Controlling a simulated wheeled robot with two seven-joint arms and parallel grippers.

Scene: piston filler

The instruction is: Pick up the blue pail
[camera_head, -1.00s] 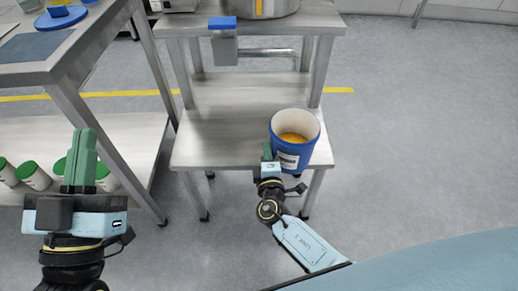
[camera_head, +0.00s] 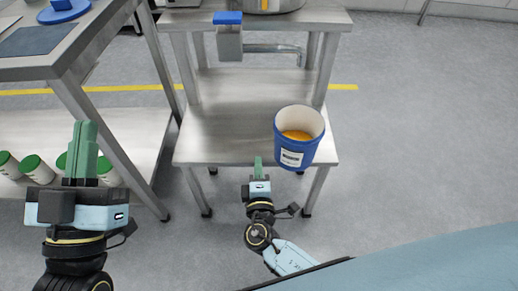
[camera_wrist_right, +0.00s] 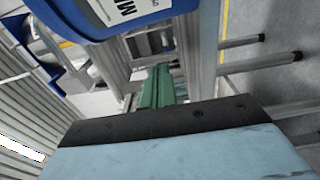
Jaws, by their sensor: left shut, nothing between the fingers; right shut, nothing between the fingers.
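The blue pail (camera_head: 299,138) stands upright on the right front part of the cart's lower shelf. It has a white inside, a white label and orange-yellow contents. My right gripper (camera_head: 258,163) is shut and empty at the shelf's front edge, left of the pail and apart from it. In the right wrist view the pail (camera_wrist_right: 100,15) shows at the top left, beside the shut green fingers (camera_wrist_right: 158,85). My left gripper (camera_head: 82,150) is shut and empty at the left, in front of the left table, far from the pail.
The steel cart's lower shelf (camera_head: 225,135) is bare left of the pail. Above it are a blue-topped valve (camera_head: 228,35) and a pipe. A steel table (camera_head: 50,60) stands left, with several green-lidded jars (camera_head: 37,168) on its lower shelf. The floor to the right is clear.

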